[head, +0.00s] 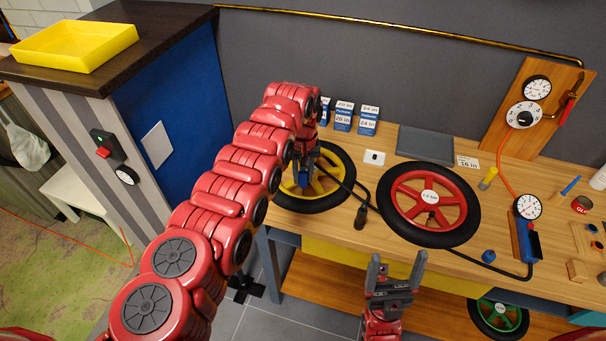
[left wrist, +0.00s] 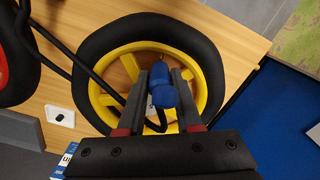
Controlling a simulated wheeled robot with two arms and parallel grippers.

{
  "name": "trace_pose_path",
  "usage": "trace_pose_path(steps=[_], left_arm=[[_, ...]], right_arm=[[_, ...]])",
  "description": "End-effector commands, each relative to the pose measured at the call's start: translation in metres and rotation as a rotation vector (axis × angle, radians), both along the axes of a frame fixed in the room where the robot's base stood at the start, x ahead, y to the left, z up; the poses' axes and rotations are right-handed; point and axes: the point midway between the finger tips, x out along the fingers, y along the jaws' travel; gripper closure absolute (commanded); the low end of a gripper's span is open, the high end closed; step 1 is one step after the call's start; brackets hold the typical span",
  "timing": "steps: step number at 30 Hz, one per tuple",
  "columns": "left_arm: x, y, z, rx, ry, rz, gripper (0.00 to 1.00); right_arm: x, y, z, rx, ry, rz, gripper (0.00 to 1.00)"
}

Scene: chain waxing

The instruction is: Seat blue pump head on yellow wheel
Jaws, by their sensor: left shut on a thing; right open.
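The yellow wheel (head: 320,188) lies flat at the left end of the workbench, with a black tyre. It also shows in the left wrist view (left wrist: 208,95). My left gripper (head: 302,172) is over this wheel and shut on the blue pump head (left wrist: 162,88). In the left wrist view the blue pump head sits between the fingers, over the inside of the yellow rim near its edge. I cannot tell whether it touches the valve or the rim. My arm hides part of the wheel in the head view. My right gripper (head: 393,268) is open and empty before the bench's front edge.
A red wheel (head: 443,188) lies right of the yellow one. A black hose (left wrist: 85,68) crosses the yellow wheel. A blue pump with a gauge (head: 528,208) stands at the right. Small boxes (head: 368,118) stand behind. A green wheel (head: 499,312) is below.

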Motion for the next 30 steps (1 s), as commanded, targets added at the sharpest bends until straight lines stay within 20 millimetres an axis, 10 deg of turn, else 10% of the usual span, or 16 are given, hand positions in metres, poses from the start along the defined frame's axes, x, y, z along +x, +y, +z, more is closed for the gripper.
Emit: trace_pose_path(steps=[4,5,10,22,30], left_arm=[[0.000,0.000,0.000,0.000,0.000,0.000,1.00],[0.000,0.000,0.000,0.000,0.000,0.000,0.63],[0.000,0.000,0.000,0.000,0.000,0.000,0.32],[0.001,0.000,0.006,-0.001,-0.001,0.001,0.31],[0.002,-0.001,0.060,-0.001,-0.008,0.000,0.31]], right_arm=[[0.000,0.000,0.000,0.000,0.000,0.000,0.19],[0.000,0.000,0.000,0.000,0.000,0.000,0.19],[0.000,0.000,0.000,0.000,0.000,0.000,0.19],[0.000,0.000,-0.003,0.000,0.000,0.000,0.19],[0.000,0.000,-0.028,0.000,0.000,0.000,0.19]])
